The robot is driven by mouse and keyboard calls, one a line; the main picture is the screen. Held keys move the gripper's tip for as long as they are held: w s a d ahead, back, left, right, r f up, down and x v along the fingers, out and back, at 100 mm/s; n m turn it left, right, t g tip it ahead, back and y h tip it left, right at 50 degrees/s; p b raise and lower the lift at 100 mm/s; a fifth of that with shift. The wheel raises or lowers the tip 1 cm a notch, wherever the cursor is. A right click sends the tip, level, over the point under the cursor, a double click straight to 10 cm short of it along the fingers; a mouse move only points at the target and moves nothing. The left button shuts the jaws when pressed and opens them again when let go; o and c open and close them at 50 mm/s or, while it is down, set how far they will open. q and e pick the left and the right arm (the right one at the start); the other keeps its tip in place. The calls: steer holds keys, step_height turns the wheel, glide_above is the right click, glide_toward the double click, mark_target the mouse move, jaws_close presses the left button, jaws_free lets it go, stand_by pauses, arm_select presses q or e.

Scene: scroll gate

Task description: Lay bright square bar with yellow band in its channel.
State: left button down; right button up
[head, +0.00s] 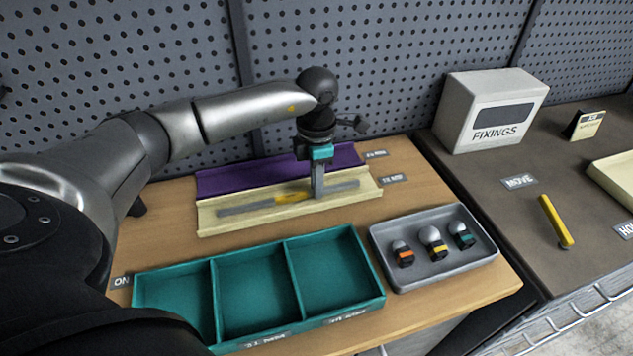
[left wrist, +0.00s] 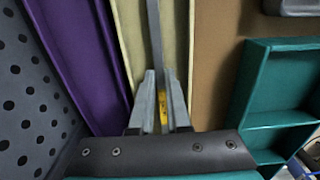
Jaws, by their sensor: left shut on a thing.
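The bright square bar (head: 245,207) is a long grey bar with a yellow band (head: 292,197) near its middle. It lies lengthwise over the cream channel (head: 215,225), in line with it or nearly so. I cannot tell whether it touches the channel floor. My left gripper (head: 318,188) points down and is shut on the bar, just right of the yellow band. In the left wrist view the bar (left wrist: 155,35) runs away between the fingers (left wrist: 159,90), inside the cream channel's walls (left wrist: 190,50). The yellow band (left wrist: 163,106) shows between the fingers. My right gripper is out of view.
A purple channel (head: 230,183) lies directly behind the cream one. A teal three-compartment tray (head: 280,240) stands empty in front. A grey tray (head: 400,282) holds three small banded pieces. A FIXINGS box (head: 490,110) and a yellow bar (head: 556,220) are on the dark bench at right.

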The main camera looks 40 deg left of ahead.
arm_select(q)
steer(key=c, duration=0.9)
jaws_free()
steer(key=shift+r, duration=0.1)
step_height(320, 180, up, 12)
steer(key=shift+f+p, duration=0.1)
steer(key=shift+p, duration=0.5)
